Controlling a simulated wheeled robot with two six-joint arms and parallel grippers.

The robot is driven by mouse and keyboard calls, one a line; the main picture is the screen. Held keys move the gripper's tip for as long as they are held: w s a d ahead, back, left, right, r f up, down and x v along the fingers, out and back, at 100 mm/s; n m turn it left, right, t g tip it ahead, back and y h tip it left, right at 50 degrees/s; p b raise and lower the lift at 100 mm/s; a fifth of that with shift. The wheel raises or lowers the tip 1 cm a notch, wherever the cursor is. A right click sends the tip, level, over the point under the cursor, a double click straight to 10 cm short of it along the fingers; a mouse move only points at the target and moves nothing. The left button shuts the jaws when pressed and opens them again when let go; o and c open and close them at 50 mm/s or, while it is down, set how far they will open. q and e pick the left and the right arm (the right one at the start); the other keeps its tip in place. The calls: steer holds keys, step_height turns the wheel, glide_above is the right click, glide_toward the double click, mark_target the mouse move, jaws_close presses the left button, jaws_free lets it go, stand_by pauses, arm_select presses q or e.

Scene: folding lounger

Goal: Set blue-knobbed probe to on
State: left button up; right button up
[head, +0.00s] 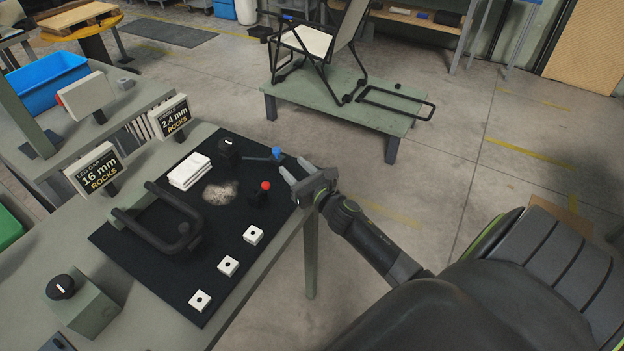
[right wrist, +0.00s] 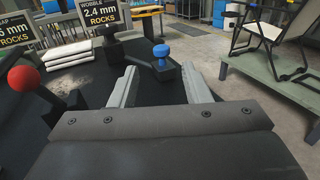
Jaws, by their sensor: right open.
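The blue-knobbed probe (head: 276,153) stands at the far right corner of the black mat. A dark bar runs left from its base toward a black dial block (head: 228,149). My right gripper (head: 293,170) is open and empty at the mat's right edge, just short of the probe. In the right wrist view the blue knob (right wrist: 161,51) shows beyond and between the two grey fingertips (right wrist: 159,72), apart from them. Whether the probe is on cannot be told. My left gripper is not in view.
A red-knobbed probe (head: 265,188) stands left of my right gripper. The black mat (head: 190,285) also holds white slabs (head: 189,171), a gravel patch (head: 220,192), a black U-shaped handle (head: 165,240) and small white blocks (head: 228,266). The folding lounger (head: 318,45) stands on a low green table behind.

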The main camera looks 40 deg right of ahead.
steer(key=s+b, duration=0.1)
steer(key=s, duration=0.6)
stand_by(0.4)
